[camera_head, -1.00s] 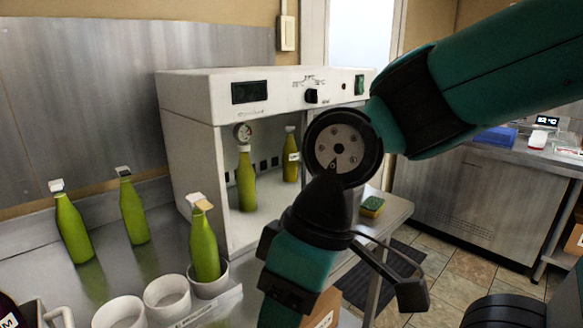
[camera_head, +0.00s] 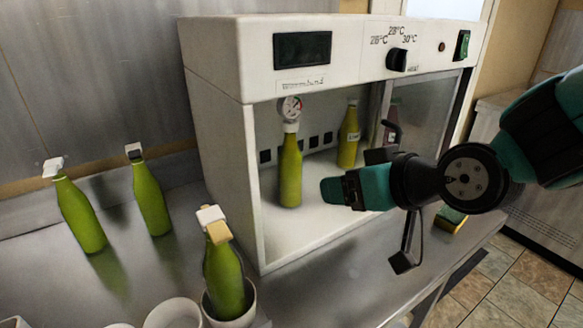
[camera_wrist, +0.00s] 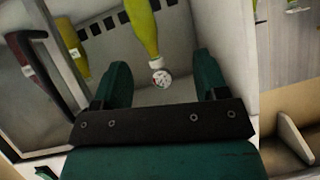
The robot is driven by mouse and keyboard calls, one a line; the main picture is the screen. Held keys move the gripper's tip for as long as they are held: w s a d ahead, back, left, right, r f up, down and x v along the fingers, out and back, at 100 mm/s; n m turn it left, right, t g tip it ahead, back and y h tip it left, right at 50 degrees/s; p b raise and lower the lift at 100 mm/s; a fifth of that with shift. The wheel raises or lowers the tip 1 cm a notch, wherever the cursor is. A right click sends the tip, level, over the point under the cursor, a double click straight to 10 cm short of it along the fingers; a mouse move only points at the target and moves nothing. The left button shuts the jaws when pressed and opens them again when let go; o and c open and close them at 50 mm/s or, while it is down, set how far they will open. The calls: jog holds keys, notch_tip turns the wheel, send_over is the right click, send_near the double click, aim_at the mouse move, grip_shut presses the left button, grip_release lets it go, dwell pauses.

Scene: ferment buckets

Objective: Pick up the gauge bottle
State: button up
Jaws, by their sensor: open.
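The gauge bottle (camera_head: 290,170) is a green bottle with a round white dial on its cap. It stands upright inside the open-fronted white warming cabinet, near its left side. My gripper (camera_head: 330,190) is at the cabinet's opening, just right of the bottle and apart from it. In the wrist view the gauge bottle (camera_wrist: 143,30) appears upside down, with its dial between and beyond the two green fingers of my gripper (camera_wrist: 160,75). The fingers are spread and hold nothing.
The white cabinet (camera_head: 220,130) has a side wall left of the bottle. Another green bottle (camera_head: 348,135) with a label stands further back right inside. Two green bottles stand left on the metal counter; another sits in a white cup (camera_head: 248,312). A sponge (camera_head: 450,219) lies right.

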jog(key=w+a+r+t+y, duration=0.1)
jog(key=w+t, duration=0.4)
jog(key=t+p, duration=0.2)
jog(key=p, duration=0.4)
send_near(286, 121)
jog(key=x, duration=0.4)
jog(key=d+x, duration=0.1)
jog(key=x, duration=0.2)
jog(key=shift+w+f, duration=0.25)
jog(key=p+x, duration=0.2)
jog(key=x, duration=0.1)
jog(key=shift+w+a, duration=0.25)
jog(key=shift+a, duration=0.05)
jog(key=shift+w+a+f+p, duration=0.1)
jog(key=shift+w+a+p, duration=0.1)
jog(key=shift+w+p, duration=0.15)
grip_shut()
jog(key=shift+w, duration=0.1)
